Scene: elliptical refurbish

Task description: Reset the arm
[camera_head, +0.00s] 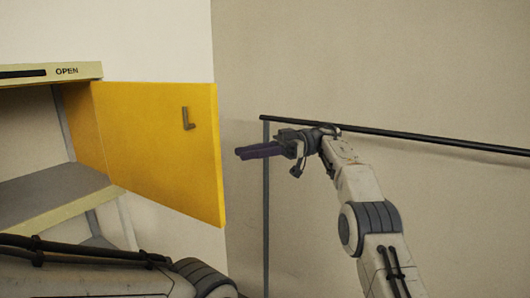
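My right arm rises from the bottom right and bends to the left. Its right gripper (242,153) points left, with dark purple fingers that overlap in this view. I cannot tell whether they are open or shut, and nothing shows between them. The fingertips appear just right of the yellow cabinet door (155,150), apart from it in the picture. Part of my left arm (85,278) lies across the bottom left corner. Its gripper is out of view.
The yellow door stands open from a cabinet with a grey shelf (55,195) and an "OPEN" label (67,71). A small grey handle (188,118) is on the door. A black rail (420,140) on a grey post (266,220) runs behind my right arm, before a beige wall.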

